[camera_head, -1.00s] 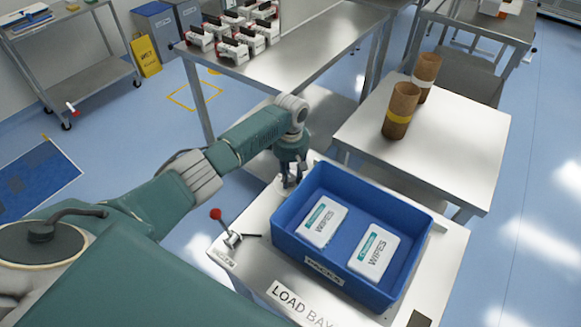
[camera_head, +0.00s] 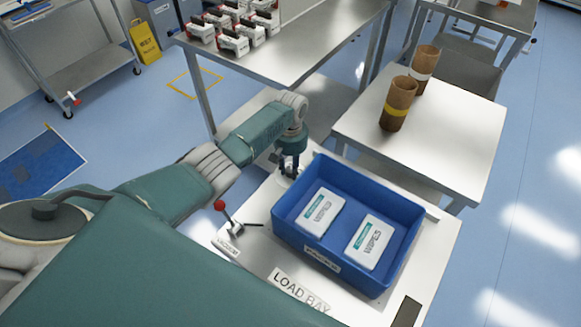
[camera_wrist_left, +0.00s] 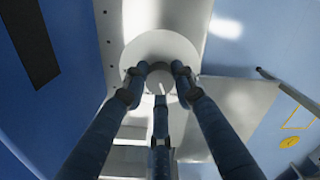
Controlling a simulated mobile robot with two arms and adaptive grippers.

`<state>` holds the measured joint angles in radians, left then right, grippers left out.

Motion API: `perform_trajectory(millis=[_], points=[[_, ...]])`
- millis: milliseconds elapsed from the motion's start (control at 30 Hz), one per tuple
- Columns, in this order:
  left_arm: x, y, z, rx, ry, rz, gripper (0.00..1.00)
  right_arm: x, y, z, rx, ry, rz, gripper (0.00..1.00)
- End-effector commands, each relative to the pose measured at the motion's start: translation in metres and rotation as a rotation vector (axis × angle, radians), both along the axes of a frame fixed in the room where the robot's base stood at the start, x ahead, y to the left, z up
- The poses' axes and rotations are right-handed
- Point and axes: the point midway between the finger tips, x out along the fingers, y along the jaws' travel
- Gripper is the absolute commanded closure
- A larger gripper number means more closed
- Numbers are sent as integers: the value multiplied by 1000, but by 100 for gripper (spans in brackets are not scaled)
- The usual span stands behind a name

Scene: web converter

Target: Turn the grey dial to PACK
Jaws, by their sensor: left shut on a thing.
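The grey dial (camera_wrist_left: 159,82) is in the middle of the left wrist view, on a round pale plate (camera_wrist_left: 160,52). The fingers of my left gripper (camera_wrist_left: 158,78) close around the dial from several sides and are shut on it. In the head view my left gripper (camera_head: 289,168) reaches down at the back left corner of the load bay table, beside the blue bin (camera_head: 322,262). The dial is mostly hidden there by the gripper. I cannot read PACK or any dial marking. My right gripper is not in view.
The blue bin holds two white wipes packs (camera_head: 320,212). A red-knobbed lever (camera_head: 220,206) stands on the table (camera_head: 436,246) left of the bin. Two brown cardboard tubes (camera_head: 398,103) stand on another metal table (camera_head: 448,133). A shelf with several red-and-white packs (camera_head: 231,42) is behind.

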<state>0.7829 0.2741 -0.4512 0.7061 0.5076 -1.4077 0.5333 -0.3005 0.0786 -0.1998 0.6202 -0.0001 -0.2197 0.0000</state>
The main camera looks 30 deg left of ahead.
Motion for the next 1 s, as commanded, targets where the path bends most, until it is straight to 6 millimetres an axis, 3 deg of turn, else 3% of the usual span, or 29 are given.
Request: perform_trajectory(millis=[600, 1000], points=[[-2, -2, -1, -5, 4, -578, 100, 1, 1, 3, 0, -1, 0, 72], [-2, -1, -2, -6, 5, -846, 100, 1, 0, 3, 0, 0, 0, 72]])
